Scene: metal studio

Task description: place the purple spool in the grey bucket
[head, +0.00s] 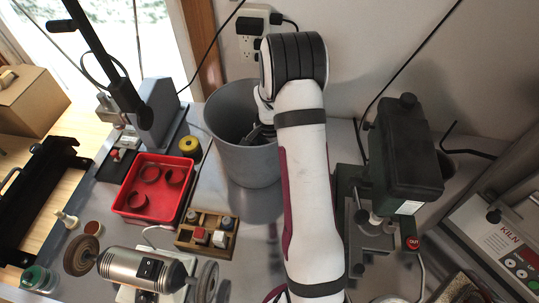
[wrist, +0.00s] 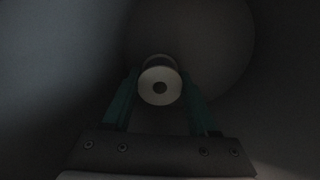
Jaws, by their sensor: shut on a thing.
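The grey bucket (head: 251,167) stands upright on the bench near the back wall. My gripper (head: 262,133) reaches down into its mouth, and my arm covers the bucket's right side. In the wrist view, my gripper (wrist: 160,88) has its two green fingers shut on the sides of a spool (wrist: 148,92). The spool is hidden in the head view.
A red tray (head: 127,208) with several red rings and a yellow roll (head: 190,146) lie left of the bucket. A wooden block holder (head: 206,234) and a bench grinder (head: 140,268) are in front. A dark machine (head: 405,150) stands right of my arm.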

